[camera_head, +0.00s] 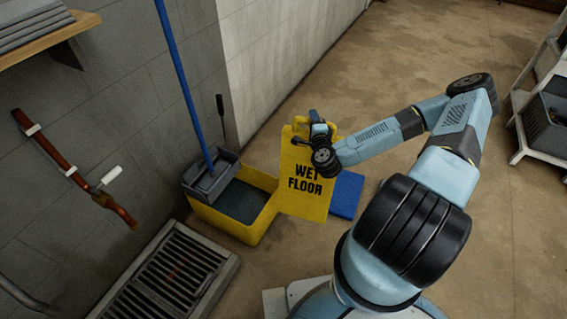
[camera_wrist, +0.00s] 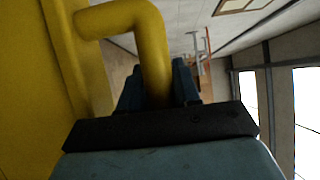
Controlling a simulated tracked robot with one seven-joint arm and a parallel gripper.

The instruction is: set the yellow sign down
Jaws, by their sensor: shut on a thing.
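The yellow sign (camera_head: 305,196) reads "WET FLOOR" and stands upright in the head view, in front of a blue block and at the right end of a mop bucket. My gripper (camera_head: 318,130) is at the top of the sign, by its handle. In the wrist view my gripper (camera_wrist: 158,88) is shut on the yellow handle (camera_wrist: 148,40), with a dark finger on each side of it. The sign's yellow panel (camera_wrist: 30,100) fills the left of that view. I cannot tell whether the sign's lower edge touches the floor.
The yellow mop bucket (camera_head: 232,230) with a blue-handled mop (camera_head: 180,75) stands left of the sign. The blue block (camera_head: 346,195) lies behind the sign to the right. A floor grate (camera_head: 170,275) is at lower left. A white rack (camera_head: 535,110) stands at right. Floor beyond the sign is clear.

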